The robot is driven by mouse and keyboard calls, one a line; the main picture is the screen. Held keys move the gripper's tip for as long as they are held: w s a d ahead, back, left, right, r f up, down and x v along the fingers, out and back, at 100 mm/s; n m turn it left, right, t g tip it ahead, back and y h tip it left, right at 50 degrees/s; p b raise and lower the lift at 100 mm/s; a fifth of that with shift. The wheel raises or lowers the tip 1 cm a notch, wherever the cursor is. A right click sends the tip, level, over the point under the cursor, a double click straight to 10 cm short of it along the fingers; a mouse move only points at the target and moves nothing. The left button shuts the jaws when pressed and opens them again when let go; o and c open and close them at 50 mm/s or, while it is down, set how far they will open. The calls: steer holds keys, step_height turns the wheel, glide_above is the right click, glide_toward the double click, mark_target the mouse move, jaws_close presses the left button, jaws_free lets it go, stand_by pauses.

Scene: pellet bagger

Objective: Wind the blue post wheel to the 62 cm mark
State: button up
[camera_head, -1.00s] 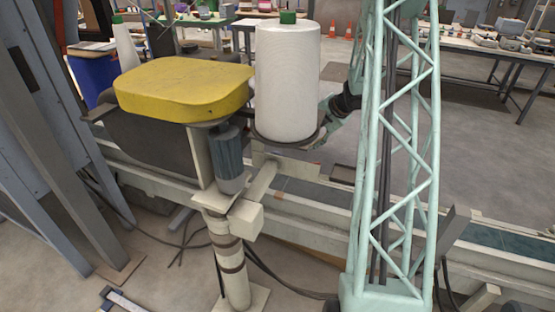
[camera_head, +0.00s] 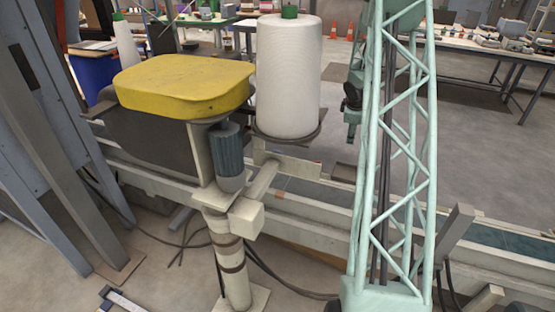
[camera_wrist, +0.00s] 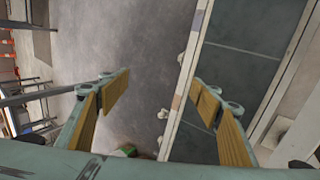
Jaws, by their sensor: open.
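I cannot make out a blue post wheel or a centimetre scale in either view. The post (camera_head: 229,255) is cream with brown bands and stands on a floor plate. It carries a blue-grey ribbed cylinder (camera_head: 227,157) beneath the yellow machine head (camera_head: 185,85). My gripper (camera_wrist: 160,90) is open and empty in the wrist view, its two yellow-padded fingers well apart. Floor and the conveyor lie below it. In the head view, part of my arm shows behind my lattice column, right of the white roll; the fingers are not clear there.
The tall white roll (camera_head: 289,78) with a green top stands on a round plate beside the machine head. The conveyor (camera_head: 310,200) runs behind the post and also shows in the wrist view (camera_wrist: 240,60). Cables lie around the post. Open floor (camera_head: 460,135) is at the right.

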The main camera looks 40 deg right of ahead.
steer(key=s+a+f+m+g+y, duration=0.2)
steer(key=s+a+f+m+g, duration=0.15)
steer(key=s+m, duration=0.3)
steer(key=w+a+f+m+y+b, duration=0.1)
steer(key=a+f+m+y, duration=0.1)
steer(key=a+m+y, duration=0.45)
steer(key=w+a+r+m+t+y, duration=0.2)
steer(key=w+a+r, duration=0.2)
steer(key=w+a, duration=0.3)
steer(key=w+a+r+m+t+y+b, duration=0.1)
steer(key=w+a+r+m+t+y, duration=0.1)
steer(key=w+a+r, duration=0.3)
steer(key=w+a, duration=0.2)
steer(key=a, duration=0.2)
steer(key=shift+a+r+t, duration=0.2)
steer(key=shift+a+t, duration=0.15)
steer(key=shift+a+f+y+b, duration=0.1)
steer(key=shift+f+y+b, duration=0.05)
steer(key=shift+y+b, duration=0.15)
steer(key=shift+b+x, duration=1.25)
steer(key=shift+x, duration=5.45)
steer(key=shift+w, duration=0.1)
